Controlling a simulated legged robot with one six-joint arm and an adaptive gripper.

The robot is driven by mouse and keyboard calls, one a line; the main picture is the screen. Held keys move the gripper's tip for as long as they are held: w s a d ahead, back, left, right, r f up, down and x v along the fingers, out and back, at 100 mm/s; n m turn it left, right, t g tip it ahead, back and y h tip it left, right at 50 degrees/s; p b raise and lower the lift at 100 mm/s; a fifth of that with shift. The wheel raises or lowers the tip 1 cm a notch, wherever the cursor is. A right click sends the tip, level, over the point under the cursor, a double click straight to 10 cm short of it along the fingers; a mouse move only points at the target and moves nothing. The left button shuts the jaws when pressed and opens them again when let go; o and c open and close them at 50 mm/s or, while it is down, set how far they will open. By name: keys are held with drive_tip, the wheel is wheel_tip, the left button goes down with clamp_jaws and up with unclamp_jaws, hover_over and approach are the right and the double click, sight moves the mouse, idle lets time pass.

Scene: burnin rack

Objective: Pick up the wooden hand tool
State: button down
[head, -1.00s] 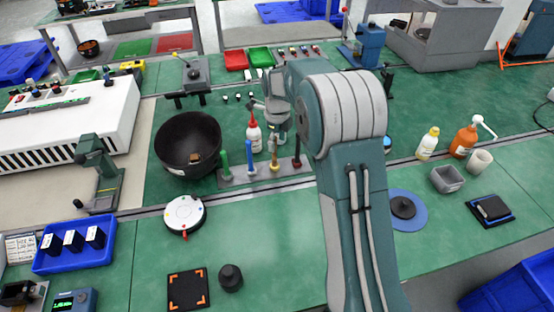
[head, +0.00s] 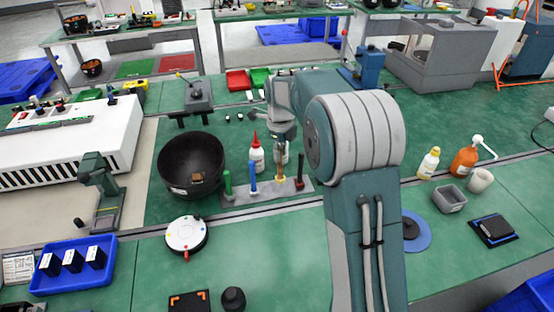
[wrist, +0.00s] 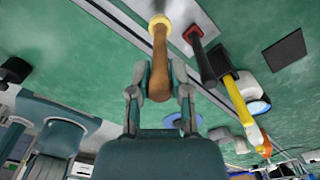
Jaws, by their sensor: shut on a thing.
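The wooden hand tool (wrist: 159,62) has a brown handle and a pale yellow collar. In the wrist view my gripper (wrist: 159,92) has its two fingers closed around the handle, one on each side. In the head view the tool (head: 281,176) stands upright at the grey rack strip (head: 240,194), below my gripper (head: 282,146). The collar is close to the strip; I cannot tell whether the tool is clear of it. My arm covers the area to the right.
A green tool (head: 227,182), a blue tool (head: 252,176) and a dark red tool (head: 300,172) stand along the strip. A white bottle with a red tip (head: 257,156) is just behind. A black bowl (head: 190,162) is left.

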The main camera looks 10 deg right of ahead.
drive_tip(key=s+d+r, duration=0.5)
drive_tip(key=s+r, duration=0.3)
drive_tip(key=s, duration=0.3)
drive_tip(key=shift+d+r, duration=0.15)
drive_tip(key=shift+d, duration=0.25)
idle(1.1)
